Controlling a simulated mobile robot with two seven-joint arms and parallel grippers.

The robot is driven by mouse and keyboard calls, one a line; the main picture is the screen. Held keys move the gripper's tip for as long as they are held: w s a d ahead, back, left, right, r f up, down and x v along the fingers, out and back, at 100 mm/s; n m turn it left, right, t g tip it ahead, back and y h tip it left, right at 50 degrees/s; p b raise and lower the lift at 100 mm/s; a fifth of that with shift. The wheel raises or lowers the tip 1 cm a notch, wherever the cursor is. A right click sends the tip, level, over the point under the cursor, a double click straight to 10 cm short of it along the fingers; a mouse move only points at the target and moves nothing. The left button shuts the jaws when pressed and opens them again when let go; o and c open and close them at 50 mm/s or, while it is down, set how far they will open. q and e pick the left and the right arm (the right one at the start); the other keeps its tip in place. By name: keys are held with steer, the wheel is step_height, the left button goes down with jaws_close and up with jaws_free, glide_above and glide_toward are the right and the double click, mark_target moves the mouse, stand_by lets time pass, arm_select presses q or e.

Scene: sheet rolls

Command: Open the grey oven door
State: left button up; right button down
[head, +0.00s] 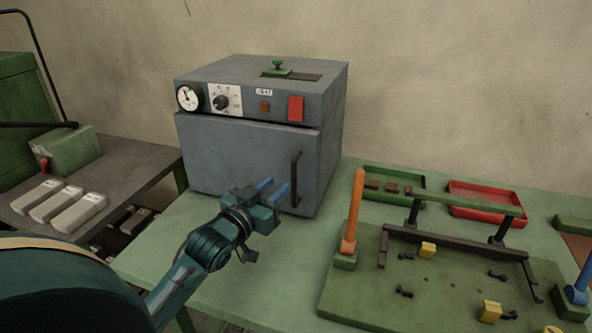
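The grey oven (330,115) stands on the green bench against the wall. Its grey door (225,150) looks shut, flush with the front, with a dark seam along its top edge. A black vertical handle (295,178) is on the door's right side. My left gripper (274,189) is in front of the lower right part of the door, just left of the handle's lower end. Its two blue fingers are apart with nothing seen between them. I cannot tell whether a finger touches the door. My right gripper is not in view.
Right of the oven are an upright orange lever (353,215), a green fixture board (360,290) with yellow blocks, and green (400,172) and red (485,187) trays. A darker table (130,160) with pale bars is left. The bench before the oven is clear.

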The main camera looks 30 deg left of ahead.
mark_target(292, 172)
arm_select(q)
steer(key=w, duration=0.8)
steer(key=shift+w+a, duration=0.1)
steer(key=shift+w, duration=0.1)
steer(key=shift+c, duration=0.4)
jaws_close()
